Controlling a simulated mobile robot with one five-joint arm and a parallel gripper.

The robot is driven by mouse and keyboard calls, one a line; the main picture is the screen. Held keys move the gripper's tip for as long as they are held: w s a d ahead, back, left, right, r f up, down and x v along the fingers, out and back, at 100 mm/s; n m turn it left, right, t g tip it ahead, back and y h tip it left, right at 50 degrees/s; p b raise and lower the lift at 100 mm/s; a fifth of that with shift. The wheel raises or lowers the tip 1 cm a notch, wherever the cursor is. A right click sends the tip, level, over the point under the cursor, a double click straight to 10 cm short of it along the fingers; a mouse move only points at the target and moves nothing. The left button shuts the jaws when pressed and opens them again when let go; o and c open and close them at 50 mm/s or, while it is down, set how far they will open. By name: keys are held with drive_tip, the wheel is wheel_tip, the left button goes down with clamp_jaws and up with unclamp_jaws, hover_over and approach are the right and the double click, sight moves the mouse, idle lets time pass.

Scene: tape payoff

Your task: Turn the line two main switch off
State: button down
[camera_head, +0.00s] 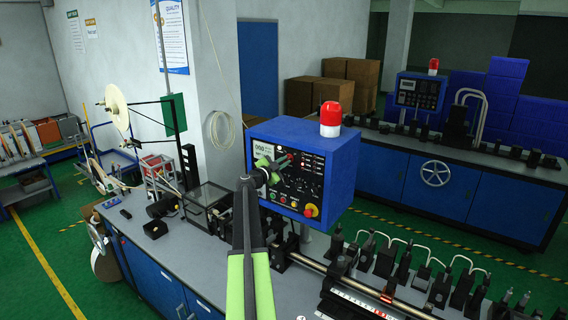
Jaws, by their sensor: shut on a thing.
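A blue control box (335,187) with a black front panel stands in the middle, a red beacon on its top. My gripper (268,169), with green fingertips, reaches up to the upper left part of this panel. It is shut on a small control there, which looks like the switch (276,166). The fingers hide most of it, so its turn position cannot be read. No line number is legible.
The box stands over a grey-topped machine bench (180,245) with a row of black fixtures (440,285) at right. A second blue machine with its own control box (419,93) is behind. A white pillar (215,70) rises at the back left.

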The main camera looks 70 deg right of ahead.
drive_tip(key=shift+n, duration=0.4)
drive_tip(key=n, duration=0.3)
drive_tip(key=shift+n, duration=0.4)
drive_tip(key=n, duration=1.3)
drive_tip(key=shift+s, duration=0.1)
drive_tip(key=shift+n, duration=0.3)
drive_tip(key=c, duration=1.5)
unclamp_jaws()
